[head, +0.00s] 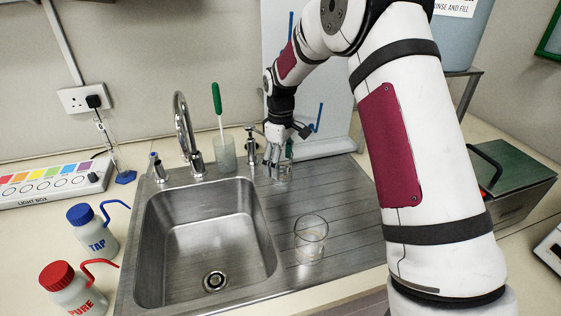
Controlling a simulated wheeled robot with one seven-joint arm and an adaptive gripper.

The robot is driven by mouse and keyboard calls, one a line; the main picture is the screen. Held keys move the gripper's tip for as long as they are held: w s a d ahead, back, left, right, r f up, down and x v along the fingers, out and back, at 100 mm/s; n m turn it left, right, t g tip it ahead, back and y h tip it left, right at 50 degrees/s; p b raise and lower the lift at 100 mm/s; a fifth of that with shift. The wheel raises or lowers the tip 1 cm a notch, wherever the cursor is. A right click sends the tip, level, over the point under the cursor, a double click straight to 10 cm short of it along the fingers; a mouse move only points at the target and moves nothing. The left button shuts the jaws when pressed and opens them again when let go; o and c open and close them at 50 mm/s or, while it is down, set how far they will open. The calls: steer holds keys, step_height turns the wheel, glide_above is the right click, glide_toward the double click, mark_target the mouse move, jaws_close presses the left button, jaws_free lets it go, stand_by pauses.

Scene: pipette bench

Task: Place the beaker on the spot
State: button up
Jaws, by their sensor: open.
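A clear glass beaker (311,240) stands upright on the ribbed steel draining board, right of the sink basin. My gripper (277,164) points down over the back of the draining board. It is open, with its fingers at a second small glass vessel (284,174); whether they touch it I cannot tell. The fingers partly hide that vessel, which seems to stand on the board. I cannot make out a marked spot.
The sink basin (205,240) lies left of the beaker, with a tall tap (184,125) behind it. A green-handled brush (217,100) stands in a container behind the sink. TAP (95,236) and PURE (75,292) bottles stand left. The draining board's right part (345,215) is clear.

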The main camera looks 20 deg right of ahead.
step_height(320, 180, up, 12)
steer(key=b, duration=0.1)
steer(key=s+r+m+t, duration=0.1)
steer(key=s+r+m, duration=0.1)
steer(key=s+r, duration=0.65)
steer(key=s+f+m+t, duration=0.1)
steer(key=s+m+t, duration=0.2)
steer(key=s, duration=2.5)
steer(key=m, duration=0.4)
steer(key=shift+s+d+f, duration=0.15)
steer(key=shift+s+f, duration=0.1)
